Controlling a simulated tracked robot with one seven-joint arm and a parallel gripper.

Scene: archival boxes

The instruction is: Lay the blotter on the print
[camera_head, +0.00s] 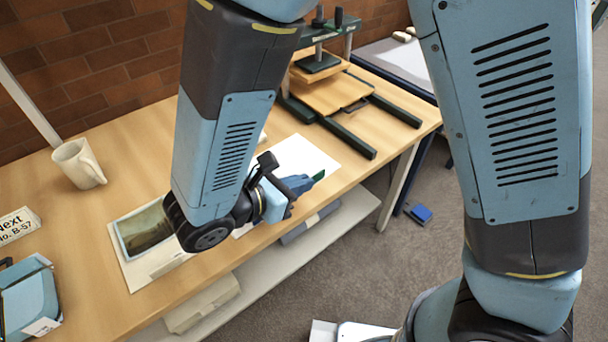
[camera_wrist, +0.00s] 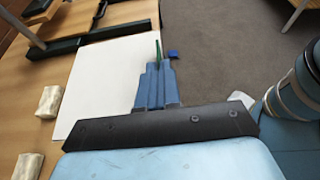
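The blotter, a plain white sheet (camera_head: 305,153), lies near the front edge of the wooden table. It also shows in the wrist view (camera_wrist: 105,80). My gripper (camera_head: 312,180) is low at the blotter's front side. Its blue fingers (camera_wrist: 158,68) are close together, with a narrow green tab (camera_wrist: 158,48) between their tips. The tab seems to be at the blotter's edge, but their join is hidden. The print (camera_head: 145,230), a dark greenish picture on a pale mount, lies flat on the table to the left. My arm covers its right side and part of the blotter.
A press (camera_head: 325,85) with dark rails stands behind the blotter. A white mug (camera_head: 78,163), a label block (camera_head: 17,226) and a blue box (camera_head: 28,297) are at the left. Pale lumps (camera_wrist: 48,101) lie beside the blotter. Boxes (camera_head: 203,302) sit on the lower shelf.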

